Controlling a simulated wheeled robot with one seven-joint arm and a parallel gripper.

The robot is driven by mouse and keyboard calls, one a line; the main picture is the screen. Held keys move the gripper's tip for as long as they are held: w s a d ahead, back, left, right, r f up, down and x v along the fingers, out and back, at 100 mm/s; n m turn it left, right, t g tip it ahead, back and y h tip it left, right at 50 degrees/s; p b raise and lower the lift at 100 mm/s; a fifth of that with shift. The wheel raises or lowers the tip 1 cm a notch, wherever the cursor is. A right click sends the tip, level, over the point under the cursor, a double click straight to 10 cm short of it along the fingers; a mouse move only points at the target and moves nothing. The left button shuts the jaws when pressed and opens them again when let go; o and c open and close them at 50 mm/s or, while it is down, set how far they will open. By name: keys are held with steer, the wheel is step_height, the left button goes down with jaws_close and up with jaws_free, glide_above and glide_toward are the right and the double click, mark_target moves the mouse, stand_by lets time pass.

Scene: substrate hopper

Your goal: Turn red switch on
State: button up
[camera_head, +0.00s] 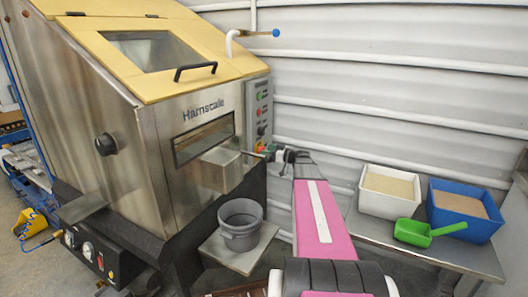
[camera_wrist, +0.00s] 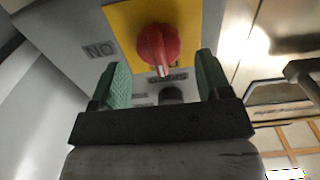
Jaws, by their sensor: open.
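The red switch (camera_wrist: 158,45) is a round knob on a yellow plate (camera_wrist: 122,25) in the wrist view. A pale mark on the knob points toward the bottom of that picture. Letters reading "NO" in the picture stand left of the plate. My gripper (camera_wrist: 161,64) is open, with one green finger on each side of the knob's lower part. I cannot tell whether the fingers touch it. In the head view my gripper (camera_head: 272,154) is at the lower end of the control panel (camera_head: 259,100), and the switch is hard to make out there.
The steel hopper machine (camera_head: 100,90) has a yellow top and a black handle (camera_head: 195,70). A grey bucket (camera_head: 240,224) stands below its chute. A white bin (camera_head: 388,193), a blue bin (camera_head: 460,208) and a green scoop (camera_head: 425,232) are on the right table.

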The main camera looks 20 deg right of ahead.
steer(key=shift+x, duration=1.2)
steer(key=c, duration=0.9)
steer(key=shift+o, duration=0.2)
